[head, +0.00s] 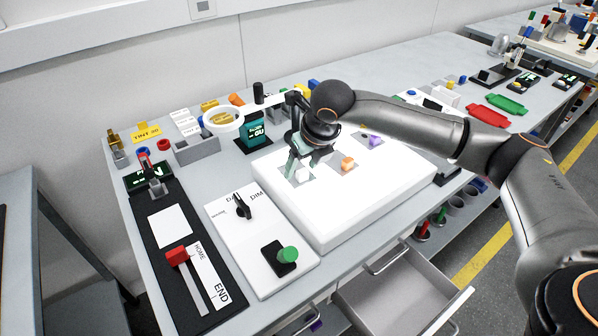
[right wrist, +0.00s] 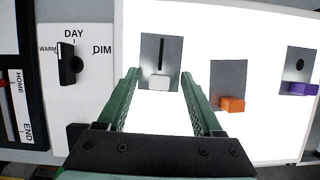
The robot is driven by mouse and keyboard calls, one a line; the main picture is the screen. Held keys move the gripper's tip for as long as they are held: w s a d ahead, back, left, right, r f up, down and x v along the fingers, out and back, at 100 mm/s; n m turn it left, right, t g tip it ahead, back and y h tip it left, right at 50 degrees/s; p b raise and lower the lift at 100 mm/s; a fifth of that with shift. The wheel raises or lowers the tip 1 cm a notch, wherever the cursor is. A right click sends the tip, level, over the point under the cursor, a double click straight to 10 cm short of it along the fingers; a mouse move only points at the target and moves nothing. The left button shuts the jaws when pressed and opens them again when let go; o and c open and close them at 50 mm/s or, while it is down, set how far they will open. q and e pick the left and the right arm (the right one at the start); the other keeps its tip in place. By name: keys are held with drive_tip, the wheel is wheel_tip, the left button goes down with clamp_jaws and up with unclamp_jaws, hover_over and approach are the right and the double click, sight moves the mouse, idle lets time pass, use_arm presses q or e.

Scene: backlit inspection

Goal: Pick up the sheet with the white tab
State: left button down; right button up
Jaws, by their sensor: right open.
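The sheet with the white tab (right wrist: 161,50) is a small grey sheet with a dark vertical line, lying on the bright light panel (head: 335,222). Its white tab (right wrist: 159,82) is at the sheet's near edge; in the head view the tab (head: 304,174) shows partly beneath my gripper. My right gripper (head: 301,167) is open over this sheet, pointing down. In the right wrist view its green fingers (right wrist: 162,80) stand on either side of the white tab, with nothing held. Whether the fingertips touch the panel I cannot tell. My left gripper is not in view.
A sheet with an orange tab (right wrist: 230,104) and one with a purple tab (right wrist: 302,88) lie to the right on the panel. A dial plate (head: 237,208), a green button (head: 288,254) and a red slider (head: 177,256) are left. A magnifier ring (head: 223,117) stands behind. An open drawer (head: 400,290) juts out in front.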

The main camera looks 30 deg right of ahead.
drive_tip(key=shift+f, duration=0.1)
drive_tip(key=shift+c, duration=0.2)
clamp_jaws()
idle(0.4)
